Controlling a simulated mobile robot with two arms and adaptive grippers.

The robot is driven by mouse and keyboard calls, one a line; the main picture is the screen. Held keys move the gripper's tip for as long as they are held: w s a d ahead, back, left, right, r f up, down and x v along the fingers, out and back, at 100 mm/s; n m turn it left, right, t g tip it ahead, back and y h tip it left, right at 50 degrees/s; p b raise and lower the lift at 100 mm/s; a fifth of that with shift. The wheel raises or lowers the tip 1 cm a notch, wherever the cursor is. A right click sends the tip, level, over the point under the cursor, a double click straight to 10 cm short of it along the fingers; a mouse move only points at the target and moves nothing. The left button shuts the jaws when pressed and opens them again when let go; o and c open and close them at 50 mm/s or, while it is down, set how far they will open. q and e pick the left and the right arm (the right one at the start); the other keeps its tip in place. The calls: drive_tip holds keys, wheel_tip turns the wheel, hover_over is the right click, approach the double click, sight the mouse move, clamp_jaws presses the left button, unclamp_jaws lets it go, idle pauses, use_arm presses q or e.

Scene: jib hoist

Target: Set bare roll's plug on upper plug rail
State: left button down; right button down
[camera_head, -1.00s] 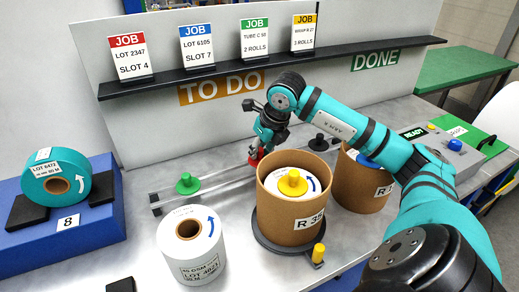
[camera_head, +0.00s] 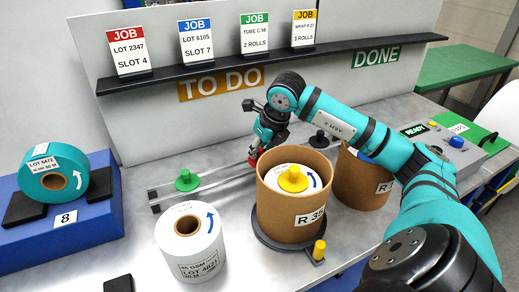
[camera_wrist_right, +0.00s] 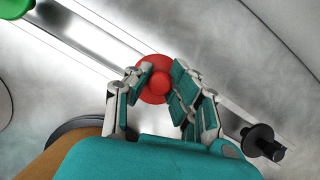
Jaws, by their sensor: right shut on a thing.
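My right gripper (camera_head: 258,148) is shut on a red plug (camera_wrist_right: 156,78) with a round flange. It holds the plug at the plug rails (camera_head: 154,197), two pale parallel bars behind the rolls. In the right wrist view the rails (camera_wrist_right: 100,38) run diagonally under the plug; I cannot tell whether it touches them. A green plug (camera_head: 187,181) sits at the left end of the rails. A white roll (camera_head: 189,243) with an empty core stands in front. My left gripper is out of view.
A teal roll (camera_head: 52,180) rests on a blue stand (camera_head: 90,226). A card shelf (camera_head: 240,67) is behind.

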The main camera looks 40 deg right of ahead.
drive_tip(key=c, duration=1.1)
unclamp_jaws()
drive_tip(key=v, duration=1.2)
drive_tip(key=shift+r, duration=0.1)
